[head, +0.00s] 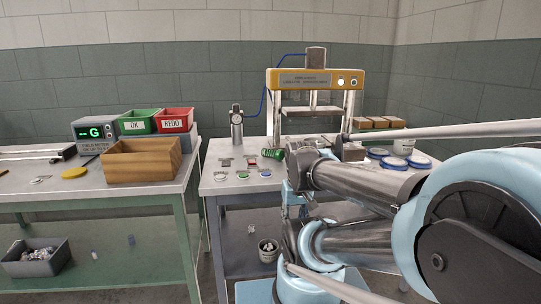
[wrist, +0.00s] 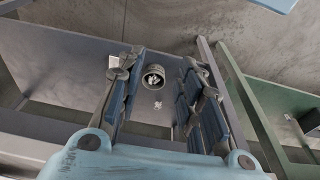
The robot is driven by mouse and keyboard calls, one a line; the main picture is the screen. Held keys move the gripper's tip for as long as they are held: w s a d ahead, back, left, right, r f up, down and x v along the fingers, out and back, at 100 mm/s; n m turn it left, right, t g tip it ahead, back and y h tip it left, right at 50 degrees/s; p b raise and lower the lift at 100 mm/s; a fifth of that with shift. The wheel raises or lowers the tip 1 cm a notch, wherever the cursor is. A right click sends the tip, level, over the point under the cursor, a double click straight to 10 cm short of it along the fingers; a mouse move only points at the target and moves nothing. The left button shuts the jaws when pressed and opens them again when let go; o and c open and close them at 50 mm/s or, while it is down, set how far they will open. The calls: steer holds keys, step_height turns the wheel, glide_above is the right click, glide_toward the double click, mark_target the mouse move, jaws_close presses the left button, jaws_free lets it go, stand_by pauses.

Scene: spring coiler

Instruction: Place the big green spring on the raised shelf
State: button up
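A green coiled spring (head: 273,153) lies on its side on the right-hand table (head: 225,187), in front of the yellow-topped press. It is not visible in the wrist view. I cannot tell for sure which surface is the raised shelf. My gripper (wrist: 160,68) is open, with its two blue-padded fingers wide apart and nothing between them. In the wrist view it points down past the table towards the lower shelf. In the head view my arm comes in from the right and partly hides the table's front edge and the gripper.
A yellow-topped press (head: 314,79) stands at the back. Small coloured round pieces (head: 243,175) lie left of my arm. A bucket (head: 268,251) stands on the lower shelf. A wooden box (head: 142,161) is on the left table.

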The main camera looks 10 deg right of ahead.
steer(key=shift+a, duration=0.15)
steer(key=o, duration=0.4)
steer(key=shift+r, duration=0.1)
steer(key=shift+o, duration=1)
steer(key=shift+a+r, duration=0.1)
steer(key=shift+r, duration=0.85)
step_height(320, 180, up, 21)
steer(key=n+t+y, duration=0.1)
steer(key=n+y, duration=0.2)
steer(key=n, duration=0.6)
glide_above(272, 151)
steer(key=s+d, duration=0.3)
steer(key=d, duration=0.2)
steer(key=x, duration=1.6)
steer(key=shift+a+f, duration=0.25)
steer(key=shift+a, duration=0.2)
